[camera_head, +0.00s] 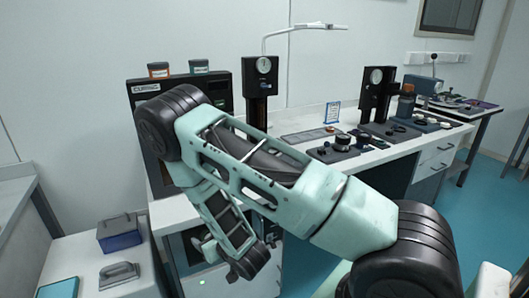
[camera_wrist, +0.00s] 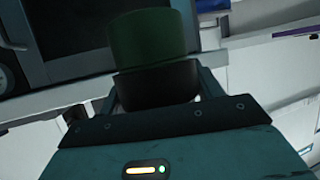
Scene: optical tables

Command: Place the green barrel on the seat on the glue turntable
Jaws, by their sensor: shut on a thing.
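The green barrel (camera_wrist: 150,40) is in the wrist view, a dark green cylinder above a black lower band (camera_wrist: 155,86). My gripper (camera_wrist: 158,92) is shut on it, with one finger at each side of the black band. The barrel looks held clear of the bench. In the head view my arm folds down at the left in front of the bench; the barrel and fingertips cannot be made out there. I cannot tell which bench device is the glue turntable, and its seat cannot be made out.
A dark cabinet labelled CURING (camera_head: 147,88) stands at the bench's left end. Gauge stands (camera_head: 262,65) (camera_head: 376,77) rise behind low dark fixtures (camera_head: 333,153). A blue box (camera_head: 119,236) and a grey-handled tool (camera_head: 119,274) lie on the lower left surface.

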